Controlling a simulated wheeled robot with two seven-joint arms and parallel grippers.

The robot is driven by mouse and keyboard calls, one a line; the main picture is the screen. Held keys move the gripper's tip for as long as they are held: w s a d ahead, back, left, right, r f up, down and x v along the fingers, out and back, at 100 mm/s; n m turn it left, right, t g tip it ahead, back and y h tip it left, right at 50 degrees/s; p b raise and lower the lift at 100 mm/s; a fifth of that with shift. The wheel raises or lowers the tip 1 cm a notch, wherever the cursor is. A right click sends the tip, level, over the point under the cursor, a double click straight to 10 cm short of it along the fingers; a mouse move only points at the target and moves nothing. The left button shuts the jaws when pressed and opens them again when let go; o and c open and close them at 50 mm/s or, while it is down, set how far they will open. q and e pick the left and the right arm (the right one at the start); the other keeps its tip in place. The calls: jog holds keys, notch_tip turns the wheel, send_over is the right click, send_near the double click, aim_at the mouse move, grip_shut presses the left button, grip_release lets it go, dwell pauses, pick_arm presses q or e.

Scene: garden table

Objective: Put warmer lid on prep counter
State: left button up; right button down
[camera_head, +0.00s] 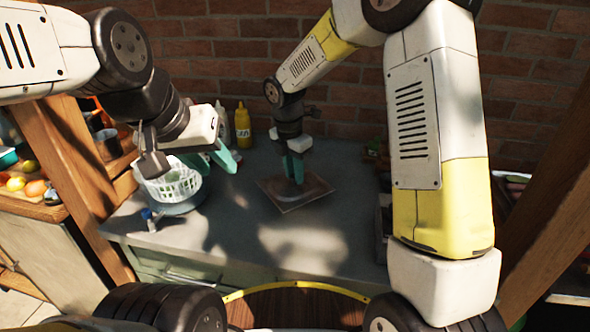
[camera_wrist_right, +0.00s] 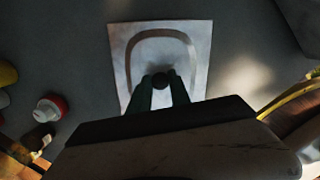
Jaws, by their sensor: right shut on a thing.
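The warmer lid (camera_head: 312,186) is a flat, square metal plate at the back middle of the grey prep counter (camera_head: 290,240). In the right wrist view the lid (camera_wrist_right: 200,38) shows a rounded raised outline and a dark round knob (camera_wrist_right: 160,80). My right gripper (camera_head: 294,180) points down over the lid, its green fingers (camera_wrist_right: 158,90) shut on the knob. I cannot tell whether the lid rests on the counter or is just above it.
A small blue-topped item (camera_head: 149,219) is near the left edge. The counter's front middle is clear.

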aim_at(294, 180)
jog(key=shift+w, duration=0.6)
jog(key=shift+w+f, duration=0.1)
jog(key=shift+f, duration=1.65)
jog(key=shift+f, duration=0.1)
jog(key=c, duration=1.2)
grip_release()
